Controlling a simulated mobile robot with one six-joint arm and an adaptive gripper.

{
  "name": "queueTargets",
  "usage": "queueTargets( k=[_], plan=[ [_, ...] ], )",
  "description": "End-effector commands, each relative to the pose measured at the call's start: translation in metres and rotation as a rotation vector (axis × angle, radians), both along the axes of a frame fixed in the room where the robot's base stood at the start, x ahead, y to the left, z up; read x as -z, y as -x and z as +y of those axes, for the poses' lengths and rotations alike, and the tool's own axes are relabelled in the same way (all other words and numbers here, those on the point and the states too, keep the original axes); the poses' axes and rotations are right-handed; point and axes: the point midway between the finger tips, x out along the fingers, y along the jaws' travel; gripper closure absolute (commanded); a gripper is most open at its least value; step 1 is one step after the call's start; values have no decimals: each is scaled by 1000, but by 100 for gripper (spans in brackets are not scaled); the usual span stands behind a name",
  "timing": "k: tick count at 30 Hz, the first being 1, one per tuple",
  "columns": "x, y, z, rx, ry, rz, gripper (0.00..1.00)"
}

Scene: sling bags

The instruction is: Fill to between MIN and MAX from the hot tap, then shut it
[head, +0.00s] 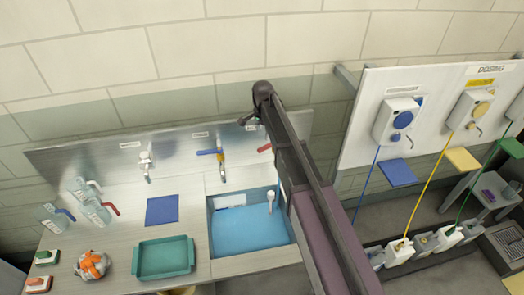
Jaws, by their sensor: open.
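A blue-lined sink basin (245,232) is set in the counter below the taps. Its marks are too small to read, and I cannot tell if there is water in it. A brass-coloured spout (221,168) stands behind the basin, with a blue lever (208,152) to its left. A red lever (265,148) shows to its right, partly beside my arm. My gripper (249,121) is open and empty, high in front of the wall panel, above and a little left of the red lever. No water stream is visible from the spout.
A white upright piece (270,199) stands in the basin. A dosing board (436,105) is on the right.

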Motion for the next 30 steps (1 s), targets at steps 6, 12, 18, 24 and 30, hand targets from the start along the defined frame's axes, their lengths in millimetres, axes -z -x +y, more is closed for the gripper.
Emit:
queueTargets(
  k=[6,12,18,24,30],
  plan=[
    [21,0,0,-1,0,0,31],
    [36,0,1,-1,0,0,31],
    [52,0,1,-1,0,0,31],
    [66,0,1,-2,0,0,31],
    [75,1,2,-2,0,0,31]
  ],
)
